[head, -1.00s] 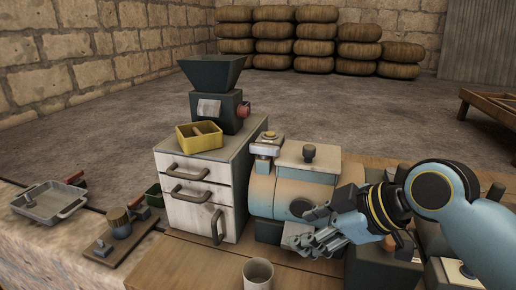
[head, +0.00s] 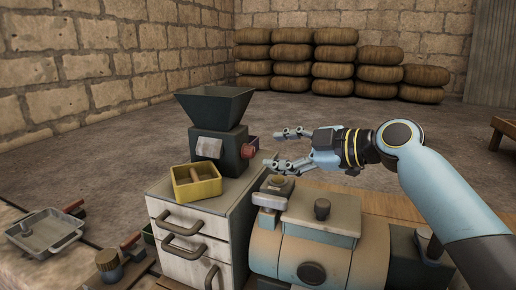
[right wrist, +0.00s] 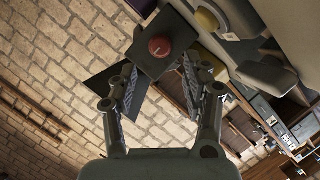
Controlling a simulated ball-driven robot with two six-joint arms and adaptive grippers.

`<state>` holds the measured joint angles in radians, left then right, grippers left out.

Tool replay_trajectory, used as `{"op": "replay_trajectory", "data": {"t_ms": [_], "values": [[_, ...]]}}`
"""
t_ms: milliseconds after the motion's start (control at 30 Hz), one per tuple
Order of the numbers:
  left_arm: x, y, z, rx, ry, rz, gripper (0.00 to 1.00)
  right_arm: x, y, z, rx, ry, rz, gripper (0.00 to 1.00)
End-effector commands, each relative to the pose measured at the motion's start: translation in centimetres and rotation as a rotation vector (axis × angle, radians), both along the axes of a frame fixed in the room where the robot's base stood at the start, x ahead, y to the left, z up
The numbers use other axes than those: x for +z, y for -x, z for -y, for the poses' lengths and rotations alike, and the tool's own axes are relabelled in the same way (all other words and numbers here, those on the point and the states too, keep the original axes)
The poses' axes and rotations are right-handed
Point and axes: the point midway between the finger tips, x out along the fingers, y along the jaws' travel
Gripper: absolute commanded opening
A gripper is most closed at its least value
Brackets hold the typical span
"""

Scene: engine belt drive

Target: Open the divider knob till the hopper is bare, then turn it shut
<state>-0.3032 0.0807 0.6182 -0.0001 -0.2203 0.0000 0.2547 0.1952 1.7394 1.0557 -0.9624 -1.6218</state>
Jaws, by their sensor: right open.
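The dark hopper (head: 214,104) stands with its dark body on the white drawer cabinet (head: 190,228). The red divider knob (head: 248,151) sticks out from the right side of the body. My right gripper (head: 270,148) is open and empty, to the right of the knob and pointing at it, with a gap between. In the right wrist view the red knob (right wrist: 160,48) lies ahead, between and beyond the spread fingers (right wrist: 158,85). I cannot see what is inside the hopper. My left gripper is not in view.
A yellow box (head: 195,189) with a brown item sits in front of the hopper on the cabinet. A rounded tan machine (head: 318,235) stands right of the cabinet, below my right arm. A grey tray (head: 45,232) lies at the left.

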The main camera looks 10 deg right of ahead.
Motion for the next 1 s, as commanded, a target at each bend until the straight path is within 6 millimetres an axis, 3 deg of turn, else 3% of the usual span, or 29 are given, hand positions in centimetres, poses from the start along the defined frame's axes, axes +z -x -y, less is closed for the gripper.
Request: {"op": "replay_trajectory", "data": {"t_ms": [300,700,1000], "values": [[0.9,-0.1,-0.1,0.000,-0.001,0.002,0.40,-1.3,-3.8,-3.5,0.000,-0.002,-0.001,0.48],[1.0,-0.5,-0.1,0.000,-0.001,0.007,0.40,-1.8,-4.5,-4.1,0.001,0.001,-0.002,0.48],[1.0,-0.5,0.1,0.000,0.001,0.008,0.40,-1.8,-4.5,-4.1,0.000,0.001,-0.002,0.10]]}}
